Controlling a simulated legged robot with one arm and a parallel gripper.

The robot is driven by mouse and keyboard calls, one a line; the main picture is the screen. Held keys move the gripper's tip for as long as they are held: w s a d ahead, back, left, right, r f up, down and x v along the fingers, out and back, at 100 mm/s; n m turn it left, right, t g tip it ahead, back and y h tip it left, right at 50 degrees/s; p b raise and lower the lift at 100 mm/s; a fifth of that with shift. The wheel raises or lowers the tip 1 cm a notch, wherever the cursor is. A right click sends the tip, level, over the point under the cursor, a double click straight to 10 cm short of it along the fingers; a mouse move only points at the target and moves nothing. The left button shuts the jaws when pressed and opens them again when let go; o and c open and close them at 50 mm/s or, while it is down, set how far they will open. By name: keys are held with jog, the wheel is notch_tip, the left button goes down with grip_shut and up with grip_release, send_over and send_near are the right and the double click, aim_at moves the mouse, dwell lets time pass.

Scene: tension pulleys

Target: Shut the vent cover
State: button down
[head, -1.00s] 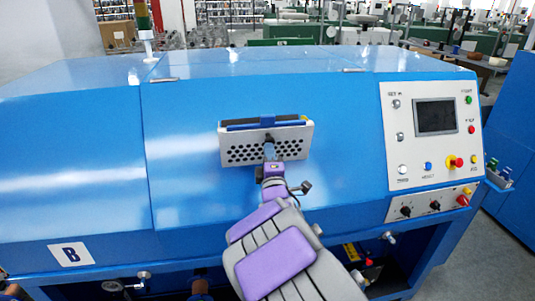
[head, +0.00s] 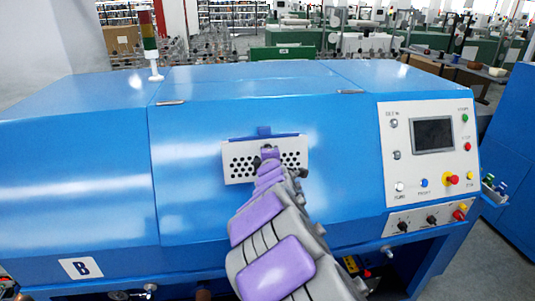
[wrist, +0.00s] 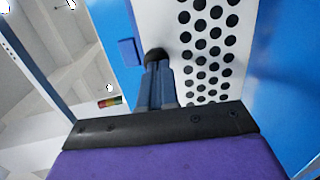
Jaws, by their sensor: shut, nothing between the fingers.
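The vent cover (head: 238,163) is a white plate with rows of dark round holes on the sloped blue front of the machine. It looks flat or nearly flat against the front, with a thin blue strip and a blue tab (head: 264,131) at its top edge. In the wrist view the vent cover (wrist: 233,62) fills the upper middle right. My gripper (head: 268,150) is in front of the cover's upper middle and hides part of it. In the wrist view my gripper (wrist: 155,58) is shut and empty, its dark tips at or very near the plate's edge; contact is unclear.
A control panel (head: 394,164) with a screen and several coloured buttons is to the right of the cover. A signal light (head: 149,45) stands on the machine's top left. The blue front around the cover is mostly clear.

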aim_at(264, 141)
jog(key=shift+w+a+r+g+p, duration=0.2)
jog(key=shift+w+r+g+p, duration=0.1)
jog(key=shift+w+g+p, duration=0.5)
jog(key=shift+w+a+r+g+p, duration=0.25)
jog(key=shift+w+p, duration=0.35)
jog(key=shift+p, duration=0.35)
jog(key=shift+w+d, duration=0.1)
jog(key=shift+w, duration=0.2)
jog(key=shift+w+a+r+p, duration=0.2)
jog(key=shift+w+a+p, duration=0.05)
jog(key=shift+w+p, duration=0.2)
jog(key=shift+r, duration=0.1)
